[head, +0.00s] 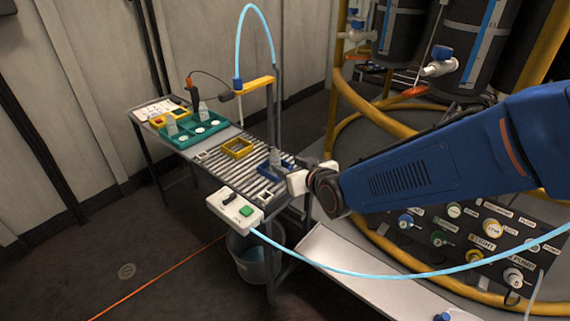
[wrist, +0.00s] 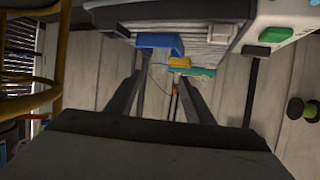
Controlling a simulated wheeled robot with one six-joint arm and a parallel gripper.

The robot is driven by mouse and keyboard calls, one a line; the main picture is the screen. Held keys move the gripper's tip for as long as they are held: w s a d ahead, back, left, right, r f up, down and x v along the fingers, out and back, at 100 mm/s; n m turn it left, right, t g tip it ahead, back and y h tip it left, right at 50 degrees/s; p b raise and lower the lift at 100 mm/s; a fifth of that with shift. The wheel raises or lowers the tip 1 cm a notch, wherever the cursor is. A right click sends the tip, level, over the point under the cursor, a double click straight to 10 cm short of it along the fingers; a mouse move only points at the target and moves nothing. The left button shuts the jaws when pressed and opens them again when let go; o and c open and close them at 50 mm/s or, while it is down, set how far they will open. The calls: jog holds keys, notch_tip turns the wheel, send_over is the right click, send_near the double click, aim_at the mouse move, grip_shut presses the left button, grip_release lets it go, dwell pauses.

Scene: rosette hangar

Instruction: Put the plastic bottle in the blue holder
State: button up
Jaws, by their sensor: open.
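The blue holder (head: 265,172) is at the near right end of the roller table, beside my gripper. A clear bottle (head: 276,156) stands upright at this holder; I cannot tell for sure that it sits fully inside. The holder also shows as a blue block (wrist: 158,41) in the wrist view, beyond my fingertips. My gripper (wrist: 160,88) is open, with its two dark fingers apart and nothing visible between them. In the head view its fingers are mostly hidden by the wrist. Two more clear bottles (head: 171,126) (head: 203,109) stand in the teal tray (head: 187,138).
A yellow holder (head: 237,149) sits mid-table on the rollers (head: 215,160). A white control box (head: 233,212) with a green button is at the front edge. A pale blue hose and a post rise near the table. A bucket (head: 253,262) stands below.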

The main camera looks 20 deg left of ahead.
jog(key=shift+s+d+r, duration=0.15)
jog(key=shift+s+d, duration=0.15)
jog(key=s+d+r+m+h, duration=0.1)
jog(key=d+h, duration=0.1)
jog(key=d, duration=0.8)
jog(key=s+d+r+m+g+h, duration=0.1)
jog(key=d+m+h, duration=0.1)
jog(key=d, duration=0.8)
jog(key=s+d+r+m+h, duration=0.1)
jog(key=d+r+h, duration=0.1)
jog(key=d, duration=0.7)
jog(key=s+d+f+m+g+h, duration=0.1)
jog(key=s+d+m+g+h, duration=0.2)
jog(key=s+d, duration=1.5)
jog(key=shift+s+d+f+m+g+h, duration=0.25)
jog(key=shift+s+f+m+g, duration=0.2)
jog(key=shift+m, duration=0.55)
